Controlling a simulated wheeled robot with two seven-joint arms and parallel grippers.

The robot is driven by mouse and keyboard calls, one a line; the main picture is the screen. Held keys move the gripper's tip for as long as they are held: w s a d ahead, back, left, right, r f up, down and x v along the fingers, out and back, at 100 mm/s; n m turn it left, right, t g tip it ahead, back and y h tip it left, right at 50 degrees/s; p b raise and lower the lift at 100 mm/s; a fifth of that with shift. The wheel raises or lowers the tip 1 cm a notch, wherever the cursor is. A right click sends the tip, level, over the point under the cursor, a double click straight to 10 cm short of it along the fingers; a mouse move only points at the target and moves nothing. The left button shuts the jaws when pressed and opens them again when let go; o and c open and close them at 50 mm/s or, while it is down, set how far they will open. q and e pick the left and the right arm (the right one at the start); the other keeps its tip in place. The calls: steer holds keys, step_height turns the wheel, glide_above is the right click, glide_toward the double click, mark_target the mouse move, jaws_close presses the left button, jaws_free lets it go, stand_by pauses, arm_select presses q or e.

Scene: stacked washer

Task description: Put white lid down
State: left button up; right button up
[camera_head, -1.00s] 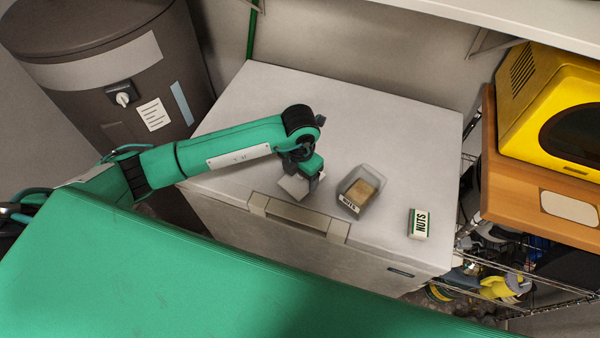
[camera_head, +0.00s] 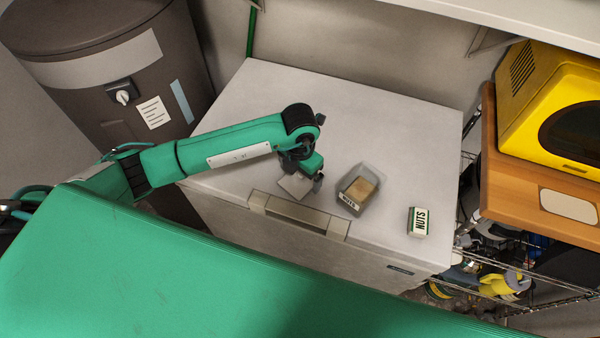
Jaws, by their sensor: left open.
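A small pale, flat square piece, which looks like the white lid (camera_head: 293,187), lies at my left gripper, over the top of the white chest freezer (camera_head: 388,122) near its handle. My left gripper (camera_head: 304,181) points down at the lid and is open. One dark fingertip shows just right of the lid; the other is mostly hidden by the gripper body. I cannot tell whether a finger touches the lid. An open clear box (camera_head: 352,203) labelled NUTS, with tan contents, stands to the right of the gripper. My right gripper is not in view.
A white and green NUTS carton (camera_head: 418,222) stands near the freezer's front right. The freezer handle (camera_head: 298,214) runs along the front edge. A wooden shelf (camera_head: 520,190) with a yellow appliance (camera_head: 545,110) is at right. The freezer's back is clear.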

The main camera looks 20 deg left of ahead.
mark_target(300, 175)
arm_select(q)
step_height(300, 175, up, 11)
steer(key=b, duration=0.3)
steer(key=shift+r, duration=0.2)
steer(key=shift+d, duration=0.1)
